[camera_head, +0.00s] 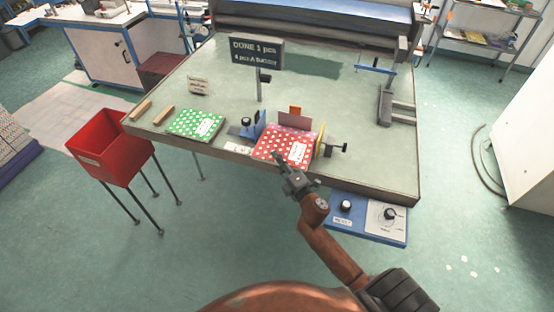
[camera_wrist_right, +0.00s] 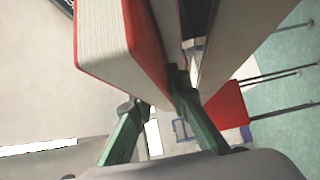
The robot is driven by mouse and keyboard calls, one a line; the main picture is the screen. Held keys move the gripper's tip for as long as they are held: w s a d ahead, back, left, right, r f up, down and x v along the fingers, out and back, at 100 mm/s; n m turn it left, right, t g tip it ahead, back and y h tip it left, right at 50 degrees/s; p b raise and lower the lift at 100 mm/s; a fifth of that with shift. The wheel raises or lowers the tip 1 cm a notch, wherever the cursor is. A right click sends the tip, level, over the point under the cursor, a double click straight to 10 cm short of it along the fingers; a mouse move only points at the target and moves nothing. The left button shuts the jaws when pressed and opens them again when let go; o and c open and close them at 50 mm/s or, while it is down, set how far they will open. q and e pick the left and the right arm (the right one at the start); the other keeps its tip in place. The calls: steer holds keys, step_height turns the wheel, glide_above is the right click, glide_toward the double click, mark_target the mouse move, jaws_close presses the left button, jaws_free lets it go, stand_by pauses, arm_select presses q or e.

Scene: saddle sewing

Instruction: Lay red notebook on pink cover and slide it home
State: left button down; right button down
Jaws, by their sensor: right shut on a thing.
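The red notebook with white dots (camera_head: 284,146) is at the front edge of the table, in front of the blue and yellow fixture parts. My right gripper (camera_head: 283,160) is shut on its near edge. In the right wrist view the notebook (camera_wrist_right: 150,45) shows its page block and red cover, with my gripper's fingers (camera_wrist_right: 160,105) at it. I cannot tell whether the two touch. My left gripper is not in view.
A green dotted notebook (camera_head: 195,125) lies to the left, beside wooden blocks (camera_head: 163,115). A sign (camera_head: 257,52) stands behind the fixture. A red bin (camera_head: 105,147) is left of the table. A blue control box (camera_head: 368,218) is at the front right. The table's right half is mostly clear.

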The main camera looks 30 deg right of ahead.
steer(key=c, duration=1.8)
jaws_free()
steer(key=shift+o, duration=0.2)
steer(key=shift+f, duration=0.25)
steer(key=shift+s+a, duration=0.1)
steer(key=shift+a, duration=0.05)
steer(key=s+a, duration=0.6)
steer(key=a, duration=0.1)
steer(key=shift+s+a, duration=0.15)
steer(key=shift+a, duration=0.05)
